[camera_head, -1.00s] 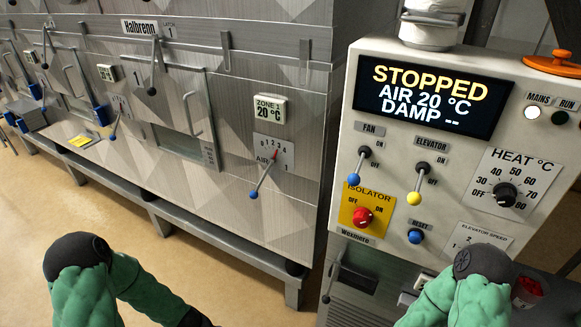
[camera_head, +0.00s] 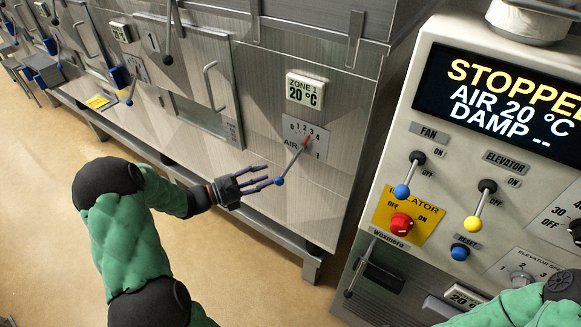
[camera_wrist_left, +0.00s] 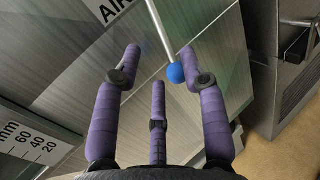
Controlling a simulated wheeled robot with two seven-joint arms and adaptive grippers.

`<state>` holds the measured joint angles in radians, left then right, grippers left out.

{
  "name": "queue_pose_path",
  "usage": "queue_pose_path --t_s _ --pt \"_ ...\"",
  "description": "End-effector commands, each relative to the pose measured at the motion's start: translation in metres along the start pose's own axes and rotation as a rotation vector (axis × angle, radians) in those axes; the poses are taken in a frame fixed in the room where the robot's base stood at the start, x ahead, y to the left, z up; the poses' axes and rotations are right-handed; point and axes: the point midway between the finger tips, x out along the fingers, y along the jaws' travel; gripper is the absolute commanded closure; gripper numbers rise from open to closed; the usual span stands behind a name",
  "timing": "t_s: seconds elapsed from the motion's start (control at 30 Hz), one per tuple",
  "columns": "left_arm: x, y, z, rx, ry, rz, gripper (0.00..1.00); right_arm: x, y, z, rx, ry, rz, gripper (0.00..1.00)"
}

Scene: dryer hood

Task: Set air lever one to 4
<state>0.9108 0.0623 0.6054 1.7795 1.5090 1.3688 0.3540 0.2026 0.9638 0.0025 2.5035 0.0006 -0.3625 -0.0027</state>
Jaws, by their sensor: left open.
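Air lever one is a thin silver rod with a blue ball (camera_head: 279,181) at its lower end. It hangs down and left from its pivot on the AIR 1 scale plate (camera_head: 308,142), marked 0 to 4. The red pointer slants up near the 3. My left gripper (camera_head: 263,177) is open and empty, its purple fingertips just left of the ball. In the left wrist view, the ball (camera_wrist_left: 176,73) shows close to the right finger of the open gripper (camera_wrist_left: 160,60); whether they touch I cannot tell. My right gripper is out of view.
The ZONE 1 display (camera_head: 305,91) reads 20 °C above the plate. A control panel (camera_head: 405,150) stands at the right, its screen (camera_head: 512,100) reading STOPPED. A vertical door handle (camera_head: 213,87) is up and left of my left gripper. Tan floor (camera_head: 50,180) is open at left.

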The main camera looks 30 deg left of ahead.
Motion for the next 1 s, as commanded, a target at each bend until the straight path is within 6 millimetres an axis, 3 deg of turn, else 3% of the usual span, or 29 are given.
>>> queue_pose_path --t_s 0.2,0.4,0.6,0.9,1.0 --pt "0.042 -0.002 -0.002 0.002 0.0 -0.006 0.58 0.011 0.004 0.0 0.0 0.0 0.0 0.31" --pt "0.07 -0.002 -0.002 0.002 0.001 -0.005 0.58 0.016 0.006 -0.001 0.0 0.0 0.0 0.31" --pt "0.083 -0.001 -0.001 0.001 0.001 -0.003 0.58 0.018 0.006 -0.001 0.0 0.0 0.0 0.31" --pt "0.084 -0.001 -0.001 0.0 0.002 -0.002 0.58 0.018 0.006 -0.001 0.0 0.0 0.0 0.31" --pt "0.084 -0.001 -0.001 0.0 0.002 -0.002 0.86 0.018 0.006 -0.001 0.0 0.0 0.0 0.31"
